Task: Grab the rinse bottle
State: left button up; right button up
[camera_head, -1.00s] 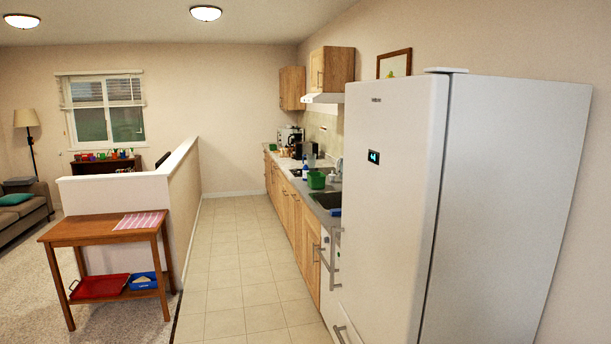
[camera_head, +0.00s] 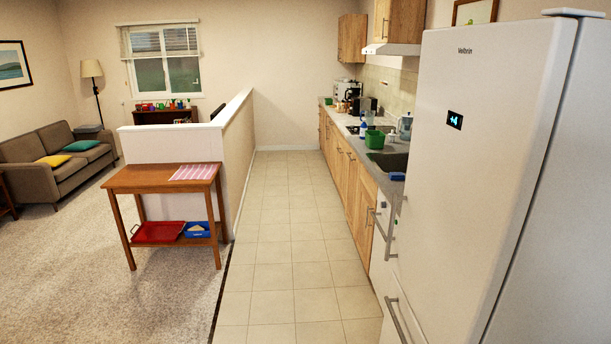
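A small blue-and-white bottle (camera_head: 363,128) stands on the kitchen counter, just behind a green tub (camera_head: 375,139). It may be the rinse bottle; it is too small and far off to tell. A clear jug-like container (camera_head: 405,126) stands to its right behind the sink. Neither of my grippers is in view.
A tall white fridge (camera_head: 480,180) fills the right side. A wooden side table (camera_head: 150,180) and a half wall (camera_head: 160,145) stand left. The tiled floor (camera_head: 290,230) between is clear.

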aim_at(364, 127)
jog(key=i, duration=5.05)
jog(key=i+z, duration=0.15)
jog(key=i, duration=0.35)
jog(key=i+j+z, duration=0.2)
jog(key=i, duration=0.35)
jog(key=i+j+z, duration=0.15)
jog(key=i, duration=0.35)
